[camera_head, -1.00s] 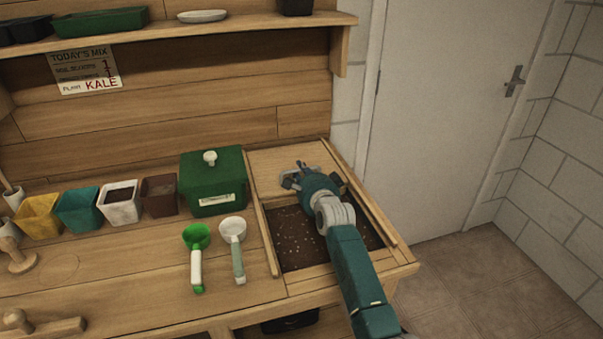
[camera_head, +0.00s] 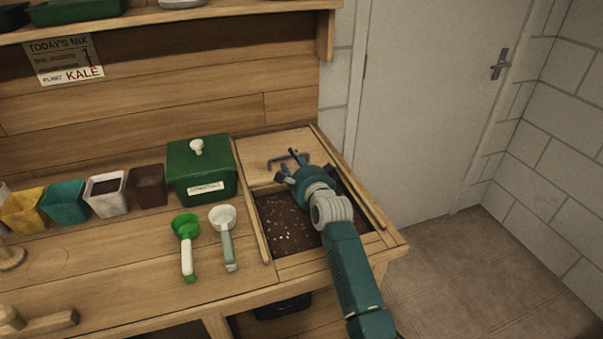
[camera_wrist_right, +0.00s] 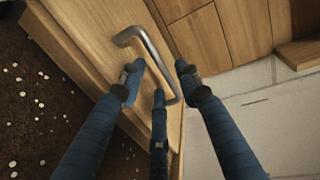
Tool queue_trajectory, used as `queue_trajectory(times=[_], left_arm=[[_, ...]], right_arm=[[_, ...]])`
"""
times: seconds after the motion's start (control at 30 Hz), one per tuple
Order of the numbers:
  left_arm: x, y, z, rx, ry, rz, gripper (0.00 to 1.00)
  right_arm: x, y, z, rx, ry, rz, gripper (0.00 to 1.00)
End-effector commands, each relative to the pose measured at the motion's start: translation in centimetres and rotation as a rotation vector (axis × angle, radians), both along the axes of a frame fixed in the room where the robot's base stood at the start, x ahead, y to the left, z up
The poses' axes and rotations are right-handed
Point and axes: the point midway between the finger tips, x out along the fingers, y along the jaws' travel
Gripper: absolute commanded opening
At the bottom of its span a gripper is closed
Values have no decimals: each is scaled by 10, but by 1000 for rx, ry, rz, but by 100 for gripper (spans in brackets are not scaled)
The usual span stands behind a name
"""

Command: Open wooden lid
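The wooden lid (camera_head: 262,149) covers the back part of the sunken bin at the right end of the bench. The front part is uncovered and shows dark soil with white specks (camera_head: 290,222). A metal bar handle (camera_head: 288,160) stands on the lid and also shows in the right wrist view (camera_wrist_right: 150,52). My right gripper (camera_head: 296,168) is just in front of the handle. In the right wrist view its fingers (camera_wrist_right: 160,85) are spread apart beside the handle's near end, holding nothing; contact cannot be told. My left gripper is out of view.
A green lidded box (camera_head: 201,172) stands just left of the bin. A green scoop (camera_head: 186,245) and a white scoop (camera_head: 226,238) lie before it. Several small pots line the bench to the left. A wooden rail (camera_head: 355,190) edges the bin's right side.

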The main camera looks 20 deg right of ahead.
Motion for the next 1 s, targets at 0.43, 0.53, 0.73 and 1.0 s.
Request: queue_trajectory(times=[0.43,0.53,0.73,1.0], left_arm=[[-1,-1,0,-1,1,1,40],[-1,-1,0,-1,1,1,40],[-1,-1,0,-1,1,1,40],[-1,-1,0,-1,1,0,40]], right_arm=[[-71,-3,13,2,1,0,34],[-78,-3,15,2,1,0,34],[-81,-3,16,1,1,0,34],[-81,-3,16,1,1,0,34]])
